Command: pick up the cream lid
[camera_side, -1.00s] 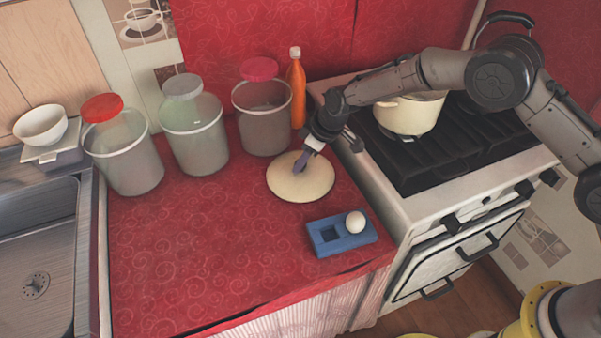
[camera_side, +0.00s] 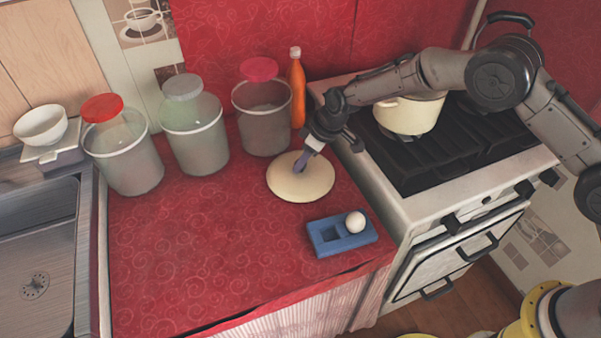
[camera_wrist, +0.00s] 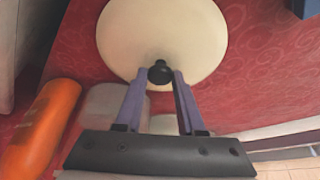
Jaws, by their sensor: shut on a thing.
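The cream lid (camera_side: 305,188) is a round disc lying on the red oilcloth counter, in front of the jar with the pink top. In the wrist view the lid (camera_wrist: 120,38) fills the top middle, and its dark round knob (camera_wrist: 160,73) shows between my fingertips. My gripper (camera_side: 299,167) reaches down to the lid's middle from the upper right, its purple fingers shut on the knob. In the wrist view my gripper (camera_wrist: 160,77) has a finger on each side of the knob. The lid looks flat on the cloth; I see no clear gap under it.
Jars with red (camera_side: 125,160), grey (camera_side: 193,135) and pink (camera_side: 262,115) tops and an orange bottle (camera_side: 297,90) stand behind. A blue holder with a white ball (camera_side: 355,222) lies front right. The stove with a cream pot (camera_side: 410,115) is right. The cloth's front left is clear.

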